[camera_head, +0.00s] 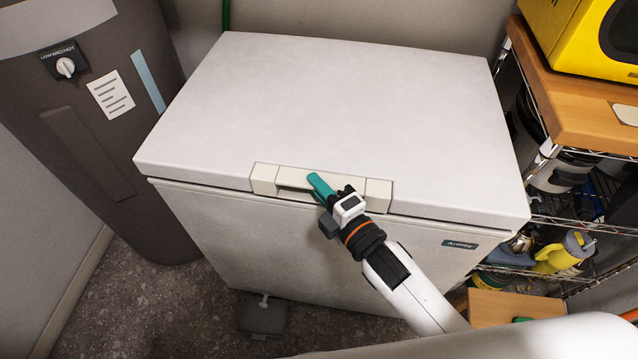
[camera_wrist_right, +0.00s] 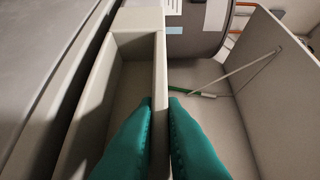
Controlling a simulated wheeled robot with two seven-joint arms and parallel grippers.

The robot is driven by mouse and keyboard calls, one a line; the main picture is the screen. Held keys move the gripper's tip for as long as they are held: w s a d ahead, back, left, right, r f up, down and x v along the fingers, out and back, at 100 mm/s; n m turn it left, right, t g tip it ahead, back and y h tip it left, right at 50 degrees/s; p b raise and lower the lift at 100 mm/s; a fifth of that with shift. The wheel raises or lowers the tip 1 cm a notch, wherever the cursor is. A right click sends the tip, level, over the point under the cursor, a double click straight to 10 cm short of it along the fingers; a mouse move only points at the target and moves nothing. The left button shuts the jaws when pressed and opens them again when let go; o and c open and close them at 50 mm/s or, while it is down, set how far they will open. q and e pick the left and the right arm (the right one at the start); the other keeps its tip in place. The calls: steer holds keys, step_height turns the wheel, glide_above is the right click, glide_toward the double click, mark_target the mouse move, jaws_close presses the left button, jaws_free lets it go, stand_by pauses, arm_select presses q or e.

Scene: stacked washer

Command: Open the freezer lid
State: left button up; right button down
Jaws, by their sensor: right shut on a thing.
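The white chest freezer (camera_head: 290,250) stands in the middle of the head view. Its flat lid (camera_head: 330,110) lies down on the body, with a thin seam along the front. A cream handle (camera_head: 264,179) with a recess sits at the middle of the lid's front edge. My right gripper (camera_head: 318,183) reaches it from the lower right, its teal fingers at the recess. In the right wrist view, the fingers (camera_wrist_right: 160,100) are on either side of the handle's thin wall (camera_wrist_right: 158,70), shut on it. My left gripper is out of view.
A dark grey tank (camera_head: 110,130) with a dial stands close at the left. At the right, a wire shelf (camera_head: 590,215) holds several items, with a yellow appliance (camera_head: 585,35) on its wooden top. A small dark pedal-like object (camera_head: 262,315) lies on the floor in front.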

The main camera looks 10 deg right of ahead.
steer(key=shift+m+g, duration=0.3)
steer(key=shift+m, duration=0.1)
steer(key=r+p, duration=0.6)
steer(key=w+r+p, duration=0.1)
steer(key=r+p, duration=0.2)
steer(key=shift+d+r, duration=0.1)
steer(key=shift+d, duration=0.1)
steer(key=w+d+r+g+p, duration=0.1)
steer(key=w+r+p, duration=0.4)
steer(key=r+p, duration=0.4)
steer(key=w+d+r+m+g+p, duration=0.1)
steer(key=w+r+p, duration=0.4)
steer(key=r+p, duration=0.5)
steer(key=shift+d+r+m+h, duration=0.35)
steer(key=shift+d+r, duration=0.3)
steer(key=shift+r, duration=0.25)
